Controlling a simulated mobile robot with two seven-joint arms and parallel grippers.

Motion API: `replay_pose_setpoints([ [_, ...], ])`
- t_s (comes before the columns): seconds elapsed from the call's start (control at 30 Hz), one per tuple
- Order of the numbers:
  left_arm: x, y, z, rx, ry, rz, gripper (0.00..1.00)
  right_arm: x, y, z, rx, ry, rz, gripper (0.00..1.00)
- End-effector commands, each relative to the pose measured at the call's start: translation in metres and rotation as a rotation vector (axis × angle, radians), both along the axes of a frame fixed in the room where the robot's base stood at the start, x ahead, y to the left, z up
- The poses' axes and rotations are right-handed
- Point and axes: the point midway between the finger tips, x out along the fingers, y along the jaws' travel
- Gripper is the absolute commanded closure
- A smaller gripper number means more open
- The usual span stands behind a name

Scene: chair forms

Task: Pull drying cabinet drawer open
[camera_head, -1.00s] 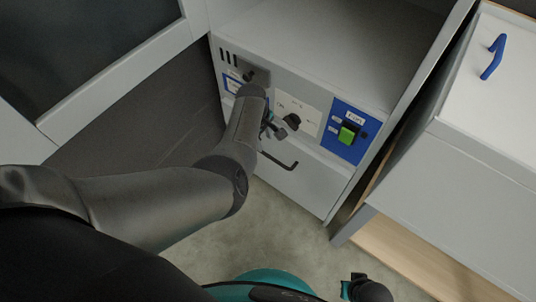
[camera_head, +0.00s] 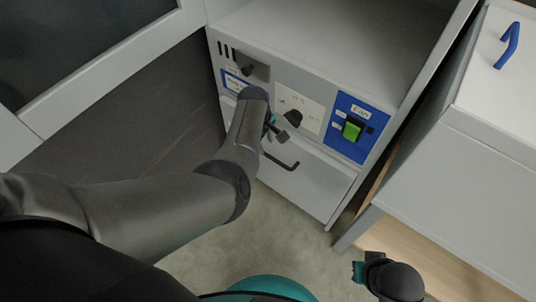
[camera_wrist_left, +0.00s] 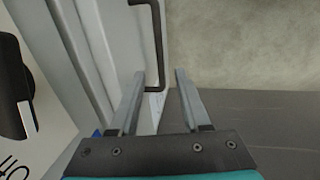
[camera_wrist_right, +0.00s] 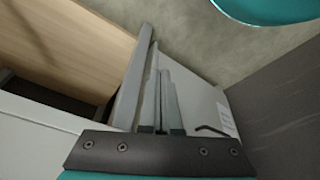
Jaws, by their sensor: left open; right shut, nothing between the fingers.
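The drying cabinet's drawer (camera_head: 310,183) is below the control panel in the head view and looks shut. Its dark bar handle (camera_head: 287,165) is on the drawer front, partly behind my left gripper. My left gripper (camera_head: 277,128) is open by the handle, its fingertips mostly hidden by the wrist. In the left wrist view, the handle (camera_wrist_left: 159,45) shows between the two open fingertips (camera_wrist_left: 160,73); I cannot tell whether they touch it. My right gripper (camera_head: 359,270) is low, away from the drawer. In the right wrist view its fingers (camera_wrist_right: 162,72) are shut and empty.
A grey cabinet with a blue handle (camera_head: 509,45) stands at the right over a wooden shelf (camera_head: 440,262). A dark-paned door (camera_head: 90,50) is at the left. The floor (camera_head: 225,232) ahead is clear.

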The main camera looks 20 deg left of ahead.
Motion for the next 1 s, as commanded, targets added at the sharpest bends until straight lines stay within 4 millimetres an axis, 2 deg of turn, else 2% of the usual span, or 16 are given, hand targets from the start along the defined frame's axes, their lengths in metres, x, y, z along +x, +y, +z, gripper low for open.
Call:
replay_pose_setpoints([
  [0.5,0.004,-0.002,-0.023,0.000,-0.001,0.000,0.53,0.009,0.001,0.054,0.010,-0.083,-0.003,1.00],
  [0.67,0.006,-0.002,-0.035,0.000,-0.001,0.000,0.53,0.024,0.017,0.058,0.059,-0.213,0.024,1.00],
  [0.87,0.008,-0.004,-0.048,-0.001,-0.001,0.000,0.53,0.040,0.036,0.073,0.126,-0.377,0.049,1.00],
  [1.0,0.009,-0.004,-0.050,-0.001,-0.001,0.000,0.53,0.048,0.046,0.076,0.160,-0.452,0.060,1.00],
])
